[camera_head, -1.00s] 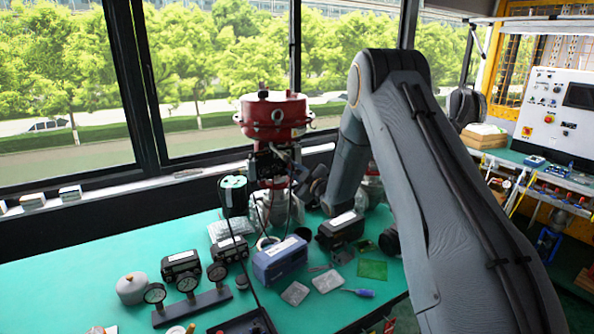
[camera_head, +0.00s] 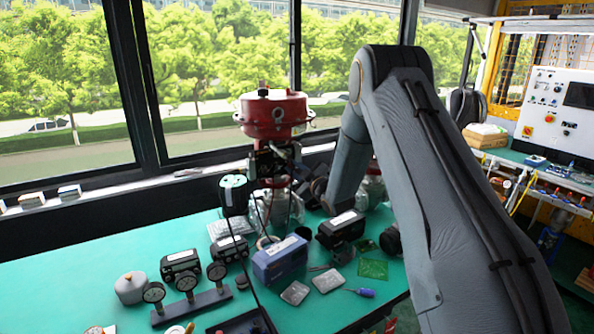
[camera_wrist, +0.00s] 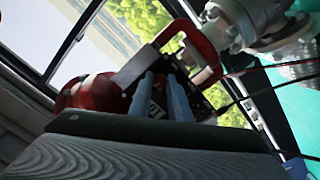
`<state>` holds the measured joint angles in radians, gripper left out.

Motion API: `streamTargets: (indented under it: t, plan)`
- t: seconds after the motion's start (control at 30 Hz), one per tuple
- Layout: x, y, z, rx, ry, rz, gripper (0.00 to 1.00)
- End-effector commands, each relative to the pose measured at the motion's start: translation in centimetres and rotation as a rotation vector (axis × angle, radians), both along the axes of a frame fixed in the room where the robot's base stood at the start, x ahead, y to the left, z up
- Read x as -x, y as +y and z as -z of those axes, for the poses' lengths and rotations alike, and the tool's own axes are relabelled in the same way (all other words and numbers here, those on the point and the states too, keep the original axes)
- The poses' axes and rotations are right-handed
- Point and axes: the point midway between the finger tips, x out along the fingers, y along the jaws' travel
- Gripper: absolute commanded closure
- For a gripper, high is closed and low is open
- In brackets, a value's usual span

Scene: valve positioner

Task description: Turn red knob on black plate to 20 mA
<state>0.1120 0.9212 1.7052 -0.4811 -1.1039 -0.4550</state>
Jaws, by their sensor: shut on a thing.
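In the wrist view, my gripper (camera_wrist: 163,78) has its two blue-grey fingers close together, reaching to a black plate (camera_wrist: 197,98) on the valve assembly. It is shut on the knob there, which is mostly hidden between the fingers; its pointer and the scale cannot be read. In the head view, the black positioner unit (camera_head: 268,162) sits below the red actuator (camera_head: 273,117), which also shows in the wrist view (camera_wrist: 88,92). My arm comes in from the right, and the fingertips cannot be made out in the head view.
The green bench (camera_head: 90,265) holds three gauges on a black stand (camera_head: 192,306), a blue-grey box (camera_head: 280,259), a black box (camera_head: 341,229) and a blue-handled screwdriver (camera_head: 364,292). Windows stand behind the valve. In the wrist view a red bracket (camera_wrist: 203,50) lies close to the fingers.

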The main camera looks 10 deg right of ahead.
Motion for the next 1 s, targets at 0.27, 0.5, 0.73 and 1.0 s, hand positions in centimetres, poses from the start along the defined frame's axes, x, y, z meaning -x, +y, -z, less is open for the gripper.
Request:
streamTargets:
  t: [0.27,0.5,0.73,1.0]
  plan:
    - [-0.18,-0.15,-0.17,-0.189,0.054,0.003,1.00]
    - [-0.17,-0.15,-0.24,-0.384,0.117,0.002,1.00]
    - [-0.16,-0.17,-0.33,-0.535,0.164,0.001,1.00]
    - [-0.17,-0.21,-0.50,-0.639,0.196,0.000,1.00]
